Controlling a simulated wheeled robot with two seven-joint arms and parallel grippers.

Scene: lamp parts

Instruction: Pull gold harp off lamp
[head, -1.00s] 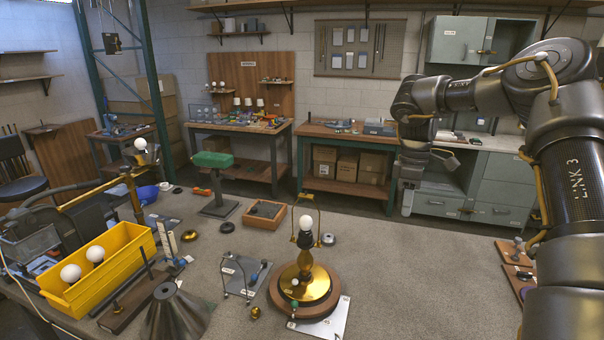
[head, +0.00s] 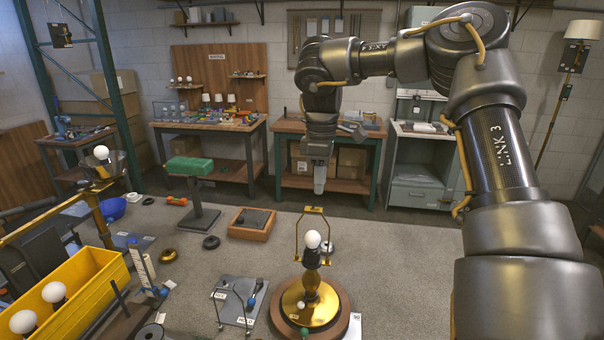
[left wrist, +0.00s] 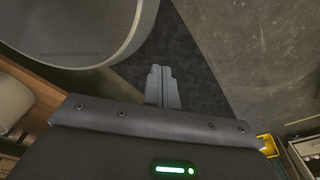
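The lamp stands on the grey worktop in the head view, with a gold body (head: 311,283) on a round wooden base (head: 344,307). A white bulb (head: 313,239) sits upright in its dark socket. The thin gold harp (head: 299,238) stands around the bulb, its flat top above it. My right gripper (head: 319,188) points down and appears just above and behind the harp's top in the picture, apart from it. Its finger gap cannot be made out. My left gripper (left wrist: 163,72) shows in the left wrist view with its fingers together and nothing visible between them.
A yellow bin (head: 84,293) with white bulbs is at the left. A grey tray (head: 240,297) with small parts lies beside the lamp, and a wooden tray (head: 251,224) lies behind it. Open worktop (head: 400,262) lies right of the lamp.

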